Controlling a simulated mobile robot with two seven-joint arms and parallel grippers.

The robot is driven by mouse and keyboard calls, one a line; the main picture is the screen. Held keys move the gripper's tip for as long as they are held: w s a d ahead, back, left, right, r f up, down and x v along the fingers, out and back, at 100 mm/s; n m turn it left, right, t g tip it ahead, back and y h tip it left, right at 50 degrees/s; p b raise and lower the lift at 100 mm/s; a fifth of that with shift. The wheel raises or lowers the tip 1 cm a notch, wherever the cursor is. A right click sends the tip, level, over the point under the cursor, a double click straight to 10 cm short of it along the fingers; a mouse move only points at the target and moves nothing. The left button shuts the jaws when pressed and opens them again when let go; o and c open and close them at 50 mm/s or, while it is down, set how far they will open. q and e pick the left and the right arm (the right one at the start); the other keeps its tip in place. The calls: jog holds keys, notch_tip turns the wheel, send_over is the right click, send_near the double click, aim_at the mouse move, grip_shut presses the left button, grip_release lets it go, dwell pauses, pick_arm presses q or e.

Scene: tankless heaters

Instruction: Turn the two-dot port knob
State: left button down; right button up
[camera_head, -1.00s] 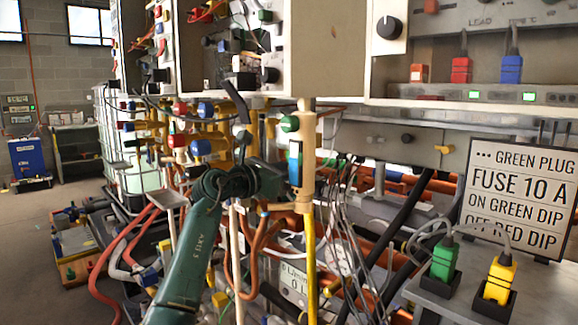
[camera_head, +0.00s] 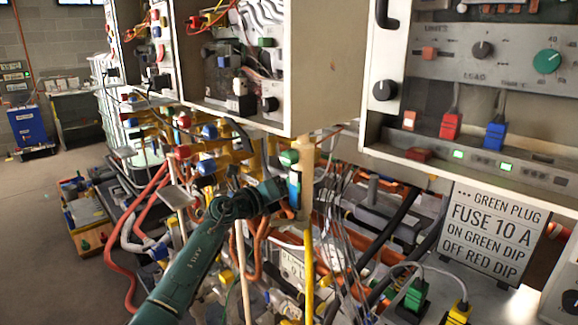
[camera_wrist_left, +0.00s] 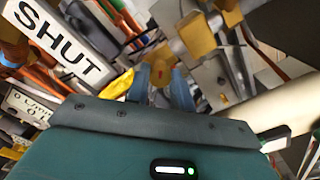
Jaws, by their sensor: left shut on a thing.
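My left gripper (camera_head: 278,189) reaches in from the lower left on a dark green arm, beside the tan upright pipe with a green-capped fitting (camera_head: 289,157). In the left wrist view its two blue-grey fingers (camera_wrist_left: 160,88) are shut on a small part, largely hidden between them, in front of a yellow valve block (camera_wrist_left: 158,60). I cannot tell whether the held part is the two-dot port knob, as no dots are legible on it. A black knob (camera_head: 385,90), a smaller dark knob (camera_head: 482,49) and a green knob (camera_head: 547,61) are on the right panel, away from the gripper.
Yellow valves with blue and red handles (camera_head: 207,167) crowd close left of the gripper. A SHUT sign (camera_wrist_left: 62,42) shows in the wrist view. A FUSE 10 A sign (camera_head: 490,232) stands at right. Hoses and cables fill the space below.

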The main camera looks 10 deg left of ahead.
pick_arm(q)
jog(key=shift+f+n+p, duration=0.1)
jog(key=shift+n+p, duration=3.05)
jog(key=shift+n, duration=0.75)
pick_arm(e)
jog(key=shift+s+d+r+m+g+h, duration=0.15)
jog(key=shift+s+d+r+g+h, duration=0.15)
jog(key=shift+d, duration=0.3)
jog(key=shift+s+d+r+m+g+h, duration=0.2)
jog(key=shift+s+d+r+g, duration=0.15)
jog(key=shift+d, duration=0.2)
jog(key=shift+w+r, duration=0.1)
pick_arm(q)
jog(key=c, duration=1.2)
grip_release()
jog(key=shift+s+a, duration=0.1)
